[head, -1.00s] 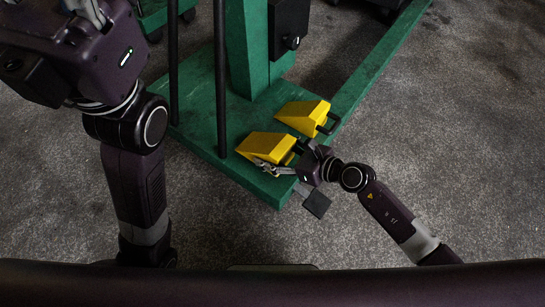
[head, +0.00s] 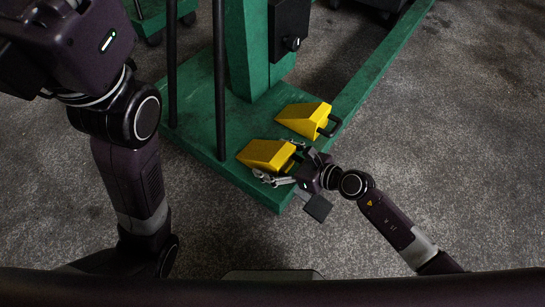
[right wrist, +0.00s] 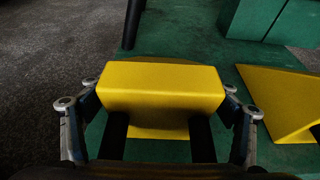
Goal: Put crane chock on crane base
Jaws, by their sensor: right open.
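A yellow wedge-shaped chock (head: 265,154) sits on the green crane base (head: 196,146) near its front corner. My right gripper (head: 281,163) is open around this chock, coming in from its handle side. In the right wrist view the chock (right wrist: 160,88) lies between the two spread fingers, with a gap at each side. Its black handle bars point toward my palm. A second yellow chock (head: 302,118) with a black handle sits just behind it on the base; part of it also shows at the right wrist view's edge (right wrist: 282,100). My left gripper is out of view.
A green column (head: 247,50) and two black upright bars (head: 220,90) rise from the base behind and left of the chocks. A long green leg (head: 375,72) runs to the upper right. Grey floor is clear at the front and right.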

